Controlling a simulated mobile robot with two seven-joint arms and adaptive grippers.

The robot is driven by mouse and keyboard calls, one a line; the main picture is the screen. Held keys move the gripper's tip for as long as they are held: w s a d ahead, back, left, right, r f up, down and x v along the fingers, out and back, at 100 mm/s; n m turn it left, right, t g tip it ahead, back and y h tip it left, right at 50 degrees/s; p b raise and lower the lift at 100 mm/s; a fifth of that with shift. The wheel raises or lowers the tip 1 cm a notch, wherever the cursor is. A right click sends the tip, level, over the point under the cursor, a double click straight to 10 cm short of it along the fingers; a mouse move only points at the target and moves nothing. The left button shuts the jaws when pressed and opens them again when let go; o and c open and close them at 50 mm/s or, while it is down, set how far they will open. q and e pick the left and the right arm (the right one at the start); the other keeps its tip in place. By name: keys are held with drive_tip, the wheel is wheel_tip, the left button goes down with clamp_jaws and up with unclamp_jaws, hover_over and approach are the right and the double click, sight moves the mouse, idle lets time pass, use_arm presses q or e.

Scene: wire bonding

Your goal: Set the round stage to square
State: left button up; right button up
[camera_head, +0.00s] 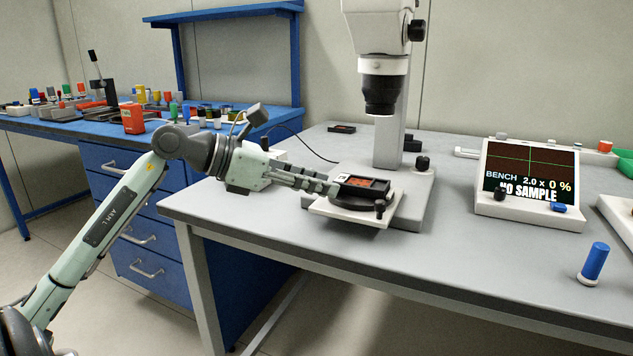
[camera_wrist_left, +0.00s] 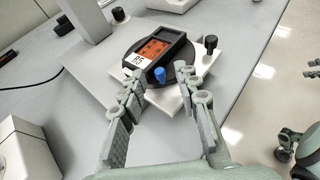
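The round stage (camera_head: 352,204) is a dark disc on a white plate (camera_head: 322,207), under the microscope; it also shows in the left wrist view (camera_wrist_left: 120,77). A black carrier (camera_head: 364,188) with an orange face and a white label lies on it. A small blue knob (camera_wrist_left: 160,74) stands at the stage's near rim in the left wrist view. My left gripper (camera_head: 334,188) is open. Its two fingertips (camera_wrist_left: 161,83) are apart, on either side of the blue knob. My right gripper (camera_wrist_left: 297,112) shows partly at the wrist view's right edge, its fingers apart.
The microscope (camera_head: 382,90) stands over the stage's back. A black knob (camera_head: 380,208) stands beside the stage. A display (camera_head: 528,172) reading "NO SAMPLE" is to the right, and a blue-capped cylinder (camera_head: 594,262) is at front right. The bench (camera_head: 450,250) between is clear.

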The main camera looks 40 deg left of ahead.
use_arm(q)
drive_tip(key=v, duration=1.2)
idle(0.4)
